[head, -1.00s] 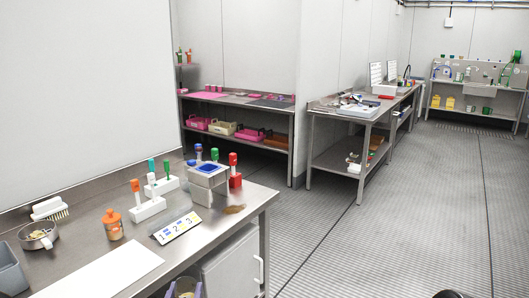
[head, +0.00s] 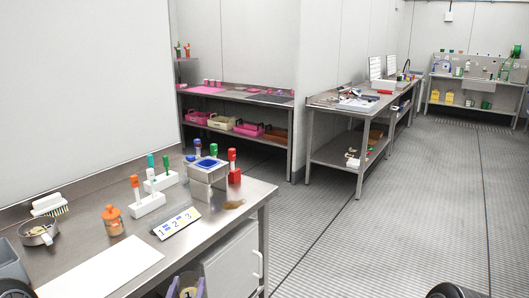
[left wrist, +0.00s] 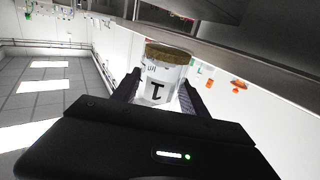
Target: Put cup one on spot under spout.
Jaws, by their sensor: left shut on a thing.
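Cup one (left wrist: 163,80) is a clear cup with a black "1" on its side and brownish contents at one end. In the left wrist view it sits between the fingers of my left gripper (left wrist: 160,88), which is shut on it. In the head view the left gripper (head: 187,287) is at the bottom edge, in front of the steel table and below its top, with the cup partly cut off. My right gripper is not in view.
The steel table (head: 180,250) holds an orange-lidded jar (head: 113,220), a "1 2 3" sign (head: 176,223), white racks with coloured-handled tools (head: 148,204), a red-handled piece (head: 233,170), a white board (head: 100,268) and a metal bowl (head: 38,232). Open floor (head: 400,220) lies right.

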